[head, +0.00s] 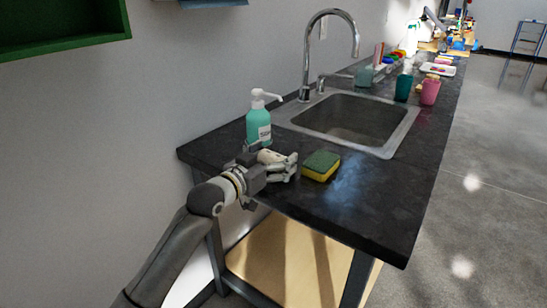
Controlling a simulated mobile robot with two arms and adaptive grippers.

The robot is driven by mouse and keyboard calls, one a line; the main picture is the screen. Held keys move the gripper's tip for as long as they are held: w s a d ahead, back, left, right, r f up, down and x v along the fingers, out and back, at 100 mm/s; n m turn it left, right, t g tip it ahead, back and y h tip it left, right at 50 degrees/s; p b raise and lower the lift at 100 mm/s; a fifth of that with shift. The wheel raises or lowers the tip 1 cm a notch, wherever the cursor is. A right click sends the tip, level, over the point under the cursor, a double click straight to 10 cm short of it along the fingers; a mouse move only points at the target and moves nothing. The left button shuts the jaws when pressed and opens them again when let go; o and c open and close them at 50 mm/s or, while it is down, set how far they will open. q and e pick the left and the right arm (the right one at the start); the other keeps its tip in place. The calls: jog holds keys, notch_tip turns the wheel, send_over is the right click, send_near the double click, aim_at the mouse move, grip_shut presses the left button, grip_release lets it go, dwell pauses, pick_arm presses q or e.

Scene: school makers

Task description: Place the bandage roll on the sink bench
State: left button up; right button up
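The sink bench (375,205) has a dark stone top with a steel sink (352,118) set into it. My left gripper (279,166) reaches in from the lower left and is over the near-left part of the bench top. A small pale beige roll, which looks like the bandage roll (268,156), sits between its fingers, and the gripper looks shut on it. The fingers partly hide the roll. I cannot tell whether the roll touches the bench top. My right gripper is not in view.
A green-and-yellow sponge (321,165) lies just right of my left gripper. A teal soap bottle (258,125) stands just behind it. Cups (430,90) and bottles stand beyond the sink. The bench top's near-right part is clear.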

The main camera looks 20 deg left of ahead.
pick_arm(q)
jog(key=shift+r, duration=0.15)
jog(key=shift+f+p+v, duration=0.3)
jog(key=shift+p+v, duration=0.5)
jog(key=shift+v, duration=5.2)
jog(key=s+d+f+n+g+y, duration=0.1)
jog(key=s+f+g+y, duration=0.15)
jog(key=s+f, duration=0.55)
jog(key=s+d+f+g+y, duration=0.15)
jog(key=s+f+g, duration=0.25)
jog(key=f, duration=0.8)
jog(key=s+f+g+y, duration=0.1)
jog(key=s+f+g, duration=0.2)
jog(key=s, duration=0.6)
jog(key=s+f+n+g, duration=0.1)
jog(key=s+f+g, duration=0.2)
jog(key=s+f, duration=0.3)
jog(key=s, duration=0.3)
jog(key=shift+a+y, duration=0.2)
jog(key=shift+y, duration=0.2)
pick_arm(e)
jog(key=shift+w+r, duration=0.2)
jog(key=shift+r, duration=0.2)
pick_arm(q)
jog(key=shift+s+f+g, duration=0.1)
jog(key=shift+s+g, duration=0.05)
jog(key=shift+g, duration=0.1)
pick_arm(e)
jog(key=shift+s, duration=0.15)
